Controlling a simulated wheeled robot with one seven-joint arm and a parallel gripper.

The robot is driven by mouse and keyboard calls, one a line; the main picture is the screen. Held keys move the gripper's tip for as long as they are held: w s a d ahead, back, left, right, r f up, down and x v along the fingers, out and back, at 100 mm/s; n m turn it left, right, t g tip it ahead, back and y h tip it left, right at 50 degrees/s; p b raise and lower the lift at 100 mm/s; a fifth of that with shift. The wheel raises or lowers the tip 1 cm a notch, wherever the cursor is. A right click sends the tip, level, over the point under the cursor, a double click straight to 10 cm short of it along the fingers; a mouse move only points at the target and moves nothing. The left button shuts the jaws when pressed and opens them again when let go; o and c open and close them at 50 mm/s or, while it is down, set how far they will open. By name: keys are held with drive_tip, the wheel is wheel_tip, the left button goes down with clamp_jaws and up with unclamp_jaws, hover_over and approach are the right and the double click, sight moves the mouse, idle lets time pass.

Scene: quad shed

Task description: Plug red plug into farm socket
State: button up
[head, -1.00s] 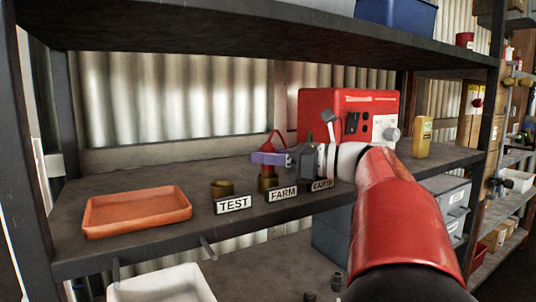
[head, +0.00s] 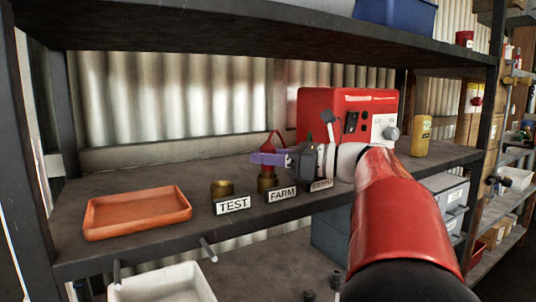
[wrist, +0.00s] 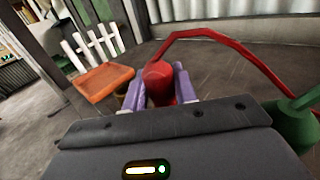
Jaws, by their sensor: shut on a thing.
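The red plug (wrist: 158,85) is held between the two purple fingers of my gripper (wrist: 161,88) in the wrist view. In the head view, the red plug (head: 267,146) rises above the fingers of my gripper (head: 268,159). Red shows between the fingers and the socket rim. I cannot tell how far the plug sits inside it. A red cable (wrist: 215,36) arches from the plug to the right.
The open brass TEST socket (head: 222,188) stands to the left, with an orange tray (head: 137,212) beyond it. A green plug (wrist: 292,124) stands to the right near my gripper. A red box (head: 330,98) stands behind. The upper shelf (head: 250,35) limits height.

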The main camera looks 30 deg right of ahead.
drive_tip(key=shift+f, duration=0.2)
idle(0.4)
drive_tip(key=shift+r+p, duration=0.85)
drive_tip(key=shift+p, duration=0.35)
idle(0.5)
drive_tip(key=shift+f+b, duration=0.45)
drive_tip(key=shift+f, duration=0.4)
idle(0.4)
drive_tip(key=shift+r+p, duration=0.25)
drive_tip(key=shift+p, duration=0.05)
drive_tip(key=shift+r+p, duration=0.3)
drive_tip(key=shift+p, duration=0.1)
drive_tip(key=shift+r+p, duration=0.3)
drive_tip(key=shift+p, duration=0.35)
idle(0.4)
drive_tip(key=shift+f+b, duration=0.4)
drive_tip(key=shift+f, duration=0.45)
idle(0.4)
drive_tip(key=o, duration=0.8)
